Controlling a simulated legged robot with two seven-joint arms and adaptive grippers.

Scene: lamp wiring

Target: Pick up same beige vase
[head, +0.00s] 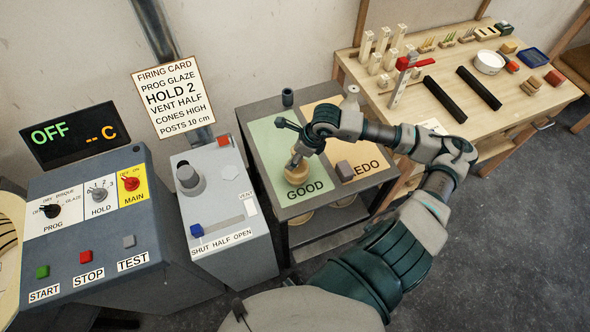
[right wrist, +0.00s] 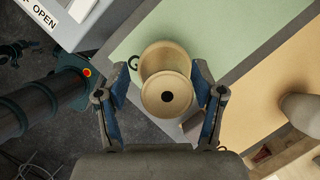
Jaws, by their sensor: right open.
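The beige vase (head: 298,172) stands on the green GOOD mat (head: 276,142), near its front edge by the lettering. In the right wrist view the vase (right wrist: 167,62) shows from above, with a round body and a dark round opening. My right gripper (head: 293,143) is over the vase, partly hiding it in the head view. In the right wrist view its open fingers (right wrist: 161,78) stand on either side of the vase, with a gap at the left finger. I cannot tell whether the right finger touches it. My left gripper is not in view.
A dark cup (head: 287,97) stands at the table's back. The control box (head: 226,180) is left of the table; a wooden workbench (head: 440,110) stands to the right.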

